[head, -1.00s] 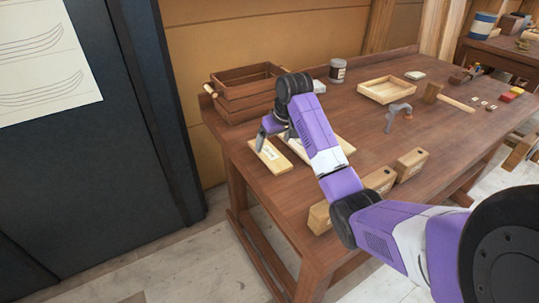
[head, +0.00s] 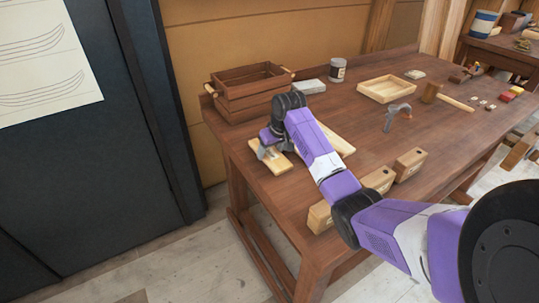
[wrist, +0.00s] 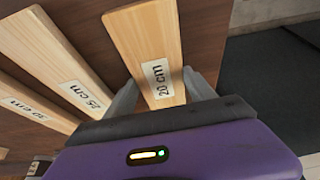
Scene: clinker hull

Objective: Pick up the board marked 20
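The board marked 20 cm (wrist: 150,42) is pale wood and lies flat on the bench, its label facing up. It also shows near the bench's left front edge in the head view (head: 274,168), partly covered by my gripper (head: 272,153). In the wrist view my gripper (wrist: 160,82) is open, with one finger on each side of the board near its labelled end. The fingertips are close to the board's edges; I cannot tell if they touch. Boards marked 25 cm (wrist: 48,48) and 30 cm (wrist: 25,98) lie to the left in the wrist view.
A slatted wooden crate (head: 255,98) stands at the bench's back left, beside a grey block (head: 310,86) and a can (head: 337,70). A shallow tray (head: 388,90), a clamp (head: 397,116) and a mallet (head: 432,92) lie to the right. Wooden boxes (head: 410,164) line the front.

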